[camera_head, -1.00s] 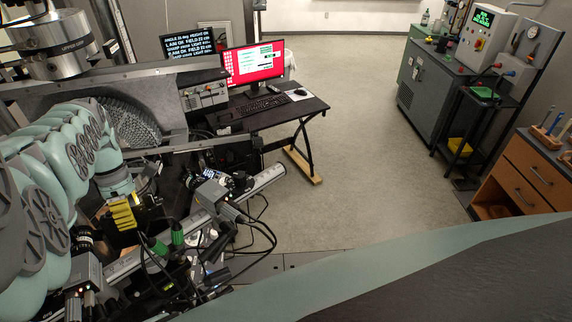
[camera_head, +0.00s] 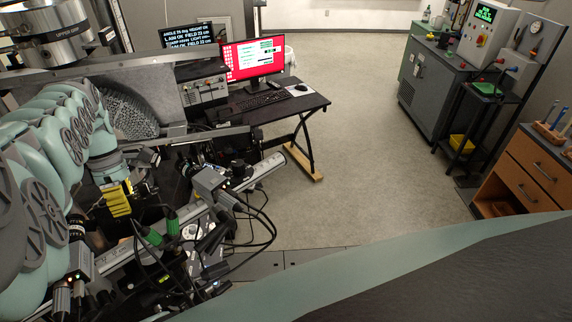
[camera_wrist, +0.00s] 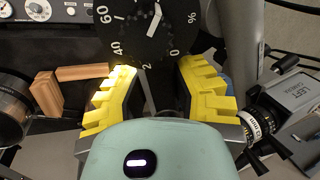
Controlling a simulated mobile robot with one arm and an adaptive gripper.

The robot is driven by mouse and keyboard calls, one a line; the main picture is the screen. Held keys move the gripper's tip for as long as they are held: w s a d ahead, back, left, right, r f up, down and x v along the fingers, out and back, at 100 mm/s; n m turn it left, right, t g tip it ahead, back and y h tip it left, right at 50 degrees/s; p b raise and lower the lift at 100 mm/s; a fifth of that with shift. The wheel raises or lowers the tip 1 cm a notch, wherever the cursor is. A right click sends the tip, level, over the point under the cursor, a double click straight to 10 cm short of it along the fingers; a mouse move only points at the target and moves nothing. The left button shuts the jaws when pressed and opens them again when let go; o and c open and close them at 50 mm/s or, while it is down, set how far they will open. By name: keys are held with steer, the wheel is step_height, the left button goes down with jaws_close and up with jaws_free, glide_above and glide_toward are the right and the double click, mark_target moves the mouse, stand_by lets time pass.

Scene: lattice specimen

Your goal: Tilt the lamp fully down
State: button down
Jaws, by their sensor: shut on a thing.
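My gripper (camera_wrist: 160,92) has yellow stepped fingers, one on each side in the wrist view. They close around a narrow dark part (camera_wrist: 163,88), taken to be the lamp's; most of it is hidden behind the fingers and my teal wrist. Bright light falls on the tip of the left finger. Beyond the fingertips is a black dial (camera_wrist: 120,38) with white percent marks and a white pointer. In the head view my gripper (camera_head: 118,199) is low on the left, among the camera rig. The lamp's head and its tilt cannot be made out clearly there.
A camera marked LEFT (camera_wrist: 298,95) sits close to the right of my gripper. Rails, a grey camera (camera_head: 209,182) and loose cables (camera_head: 262,222) crowd the rig. A black text screen (camera_head: 188,36) and a red monitor (camera_head: 253,60) stand behind. The floor (camera_head: 355,170) to the right is clear.

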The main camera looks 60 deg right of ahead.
steer(key=shift+w+d+f+b, duration=0.1)
steer(key=shift+w+f+b, duration=0.05)
steer(key=shift+f+b, duration=0.35)
steer(key=shift+r, duration=0.45)
steer(key=shift+f, duration=0.1)
steer(key=shift+f+b, duration=0.15)
steer(key=shift+b, duration=0.35)
steer(key=shift+r, duration=0.25)
steer(key=c, duration=0.7)
jaws_free()
steer(key=shift+c, duration=0.2)
